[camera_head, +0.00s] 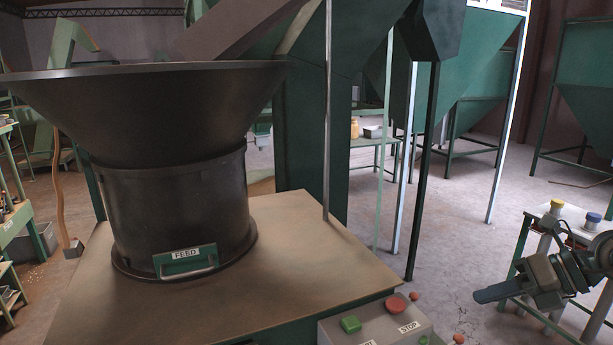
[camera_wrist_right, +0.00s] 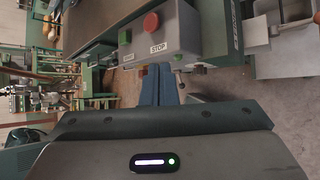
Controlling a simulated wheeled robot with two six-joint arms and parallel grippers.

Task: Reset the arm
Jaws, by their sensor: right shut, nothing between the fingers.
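My right gripper (camera_head: 491,294) comes in from the right edge of the head view, over the floor to the right of the machine. Its fingers are together with nothing between them. In the right wrist view the shut fingers (camera_wrist_right: 160,85) point towards the control box (camera_wrist_right: 160,40), apart from it as far as I can tell. My left gripper is not in view.
A dark hopper (camera_head: 180,110) with a FEED drawer (camera_head: 185,260) stands on a brown machine table (camera_head: 285,290). The control box (camera_head: 375,325) has a green button (camera_head: 350,324) and a red STOP button (camera_head: 396,305). A small stand with jars (camera_head: 557,206) is behind my right arm. Floor between is clear.

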